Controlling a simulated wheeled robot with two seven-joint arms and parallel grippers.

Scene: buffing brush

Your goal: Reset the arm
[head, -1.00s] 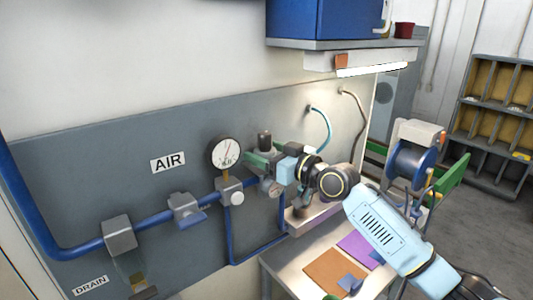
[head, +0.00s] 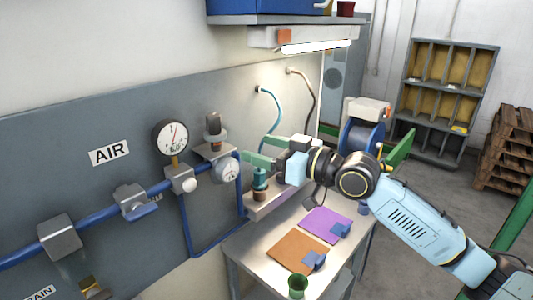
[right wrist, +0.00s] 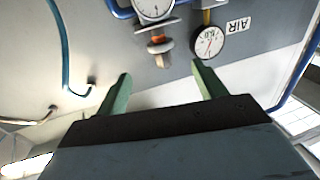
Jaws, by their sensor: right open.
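My right arm comes in from the right in the head view, and its gripper (head: 255,162) is raised in front of the wall panel. In the right wrist view its two green fingers (right wrist: 160,88) stand wide apart with nothing between them. A round gauge (head: 227,170) and a fitting on the blue pipe lie just to the left of the fingers in the head view. In the wrist view this gauge (right wrist: 153,8) shows beyond the fingertips. My left gripper is not seen.
A metal bench (head: 245,254) below the arm holds an orange mat (head: 276,250), a purple mat (head: 325,222), small blue blocks and a green cup (head: 298,286). A shelf unit (head: 447,95) and wooden pallets (head: 508,150) stand at the right. The floor before them is clear.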

